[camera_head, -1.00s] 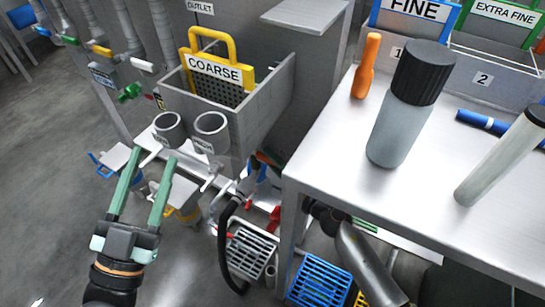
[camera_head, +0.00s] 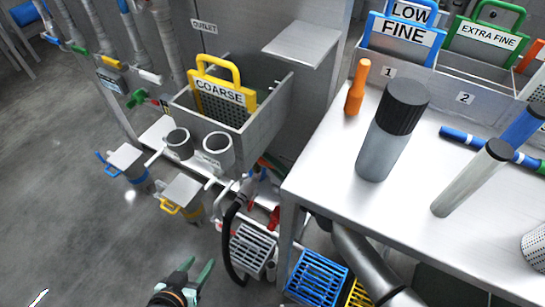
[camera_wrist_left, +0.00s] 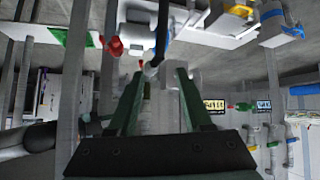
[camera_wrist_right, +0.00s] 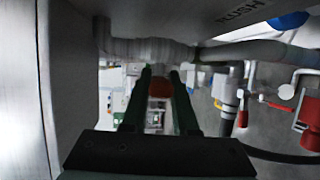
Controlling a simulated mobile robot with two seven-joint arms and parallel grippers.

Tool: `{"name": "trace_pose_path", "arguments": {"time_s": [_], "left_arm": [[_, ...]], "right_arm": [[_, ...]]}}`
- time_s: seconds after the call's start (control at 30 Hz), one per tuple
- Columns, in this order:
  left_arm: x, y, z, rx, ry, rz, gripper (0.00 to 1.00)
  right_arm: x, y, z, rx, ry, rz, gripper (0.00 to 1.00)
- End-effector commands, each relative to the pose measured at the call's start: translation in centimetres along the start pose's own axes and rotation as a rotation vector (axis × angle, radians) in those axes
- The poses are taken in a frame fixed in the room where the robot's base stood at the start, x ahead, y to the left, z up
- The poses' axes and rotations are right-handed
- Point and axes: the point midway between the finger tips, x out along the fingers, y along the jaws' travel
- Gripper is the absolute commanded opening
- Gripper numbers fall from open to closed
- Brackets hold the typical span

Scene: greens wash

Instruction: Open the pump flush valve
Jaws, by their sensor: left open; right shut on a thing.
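In the right wrist view my right gripper (camera_wrist_right: 160,82) is shut on a small red handle (camera_wrist_right: 160,90) below a horizontal pipe (camera_wrist_right: 150,48). The partly readable label FLUSH (camera_wrist_right: 240,13) is above it, upside down. I take the red piece as the flush valve's handle; its turn angle is unclear.
The table (camera_head: 315,185) holds a black-capped bottle (camera_head: 385,145) and an orange-handled tool (camera_head: 357,88). A basin (camera_head: 265,120) holds the COARSE screen (camera_head: 222,92). A black hose (camera_head: 230,250) hangs beside a grey crate (camera_head: 252,248) and a blue crate (camera_head: 318,278). Open floor lies left.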

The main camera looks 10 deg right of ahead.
Motion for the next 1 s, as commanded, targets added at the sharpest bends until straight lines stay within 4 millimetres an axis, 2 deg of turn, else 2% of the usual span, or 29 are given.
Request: {"name": "trace_pose_path", "arguments": {"time_s": [0.03,0.3,0.73,0.77,1.0], "left_arm": [[-0.9,0.3,-0.7,-0.007,-0.018,0.005,0.5],[-1.9,0.9,-2.2,-0.011,-0.025,0.013,0.5],[-1.9,0.9,-2.4,-0.011,-0.023,0.014,0.5],[-1.9,0.9,-2.4,-0.011,-0.023,0.014,0.5],[-1.9,0.9,-2.4,-0.01,-0.022,0.014,0.5]], "right_arm": [[0.0,1.1,0.0,-0.006,0.001,-0.013,0.0],[0.0,1.2,0.0,-0.031,0.0,-0.07,0.0],[0.0,0.9,-0.1,-0.038,0.002,-0.08,0.0],[0.0,0.9,-0.1,-0.038,0.002,-0.08,0.29],[0.0,0.9,0.0,-0.037,0.001,-0.081,0.56]]}}
